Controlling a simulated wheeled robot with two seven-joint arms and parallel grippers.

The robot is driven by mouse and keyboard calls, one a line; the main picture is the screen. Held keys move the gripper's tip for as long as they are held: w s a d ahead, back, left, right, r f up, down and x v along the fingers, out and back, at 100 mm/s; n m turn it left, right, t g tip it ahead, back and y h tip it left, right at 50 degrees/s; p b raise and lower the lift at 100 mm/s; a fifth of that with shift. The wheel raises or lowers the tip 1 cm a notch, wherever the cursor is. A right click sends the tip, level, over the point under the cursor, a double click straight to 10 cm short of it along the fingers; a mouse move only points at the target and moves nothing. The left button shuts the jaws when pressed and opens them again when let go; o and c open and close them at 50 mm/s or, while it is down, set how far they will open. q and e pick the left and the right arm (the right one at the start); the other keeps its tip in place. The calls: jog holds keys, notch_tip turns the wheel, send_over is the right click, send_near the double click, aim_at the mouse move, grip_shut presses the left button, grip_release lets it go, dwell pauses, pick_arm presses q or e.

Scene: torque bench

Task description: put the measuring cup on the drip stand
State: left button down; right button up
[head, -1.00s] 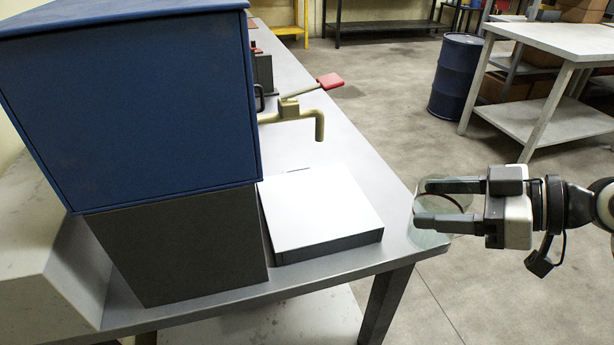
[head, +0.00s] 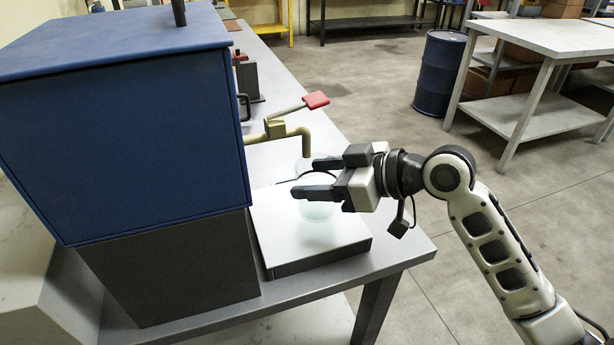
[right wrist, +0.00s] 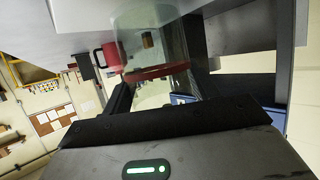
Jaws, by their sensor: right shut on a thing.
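The measuring cup (head: 318,212) is clear, faintly greenish glass. My right gripper (head: 306,178) is shut on it, coming from the right with its fingers pointing left. The drip stand (head: 285,255) is a low box with a white top on the bench. The cup shows over the drip stand's top, below the tap's spout (head: 306,146); I cannot tell whether its base touches the stand. In the right wrist view the clear cup (right wrist: 137,40) fills the space between the fingers. My left gripper is not in view.
A blue cabinet (head: 125,140) on a dark grey base (head: 170,270) stands left of the stand. The brass tap (head: 275,128) with a red lever (head: 315,100) reaches out close behind my right gripper. The bench's right edge is clear.

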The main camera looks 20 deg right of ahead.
jog(key=x, duration=0.2)
jog(key=shift+w+a, duration=0.1)
jog(key=shift+a, duration=0.1)
jog(key=shift+d+f, duration=0.1)
jog(key=shift+f, duration=0.25)
jog(key=shift+f, duration=0.15)
jog(key=o, duration=0.9)
jog(key=shift+c, duration=0.2)
jog(key=shift+o, duration=0.5)
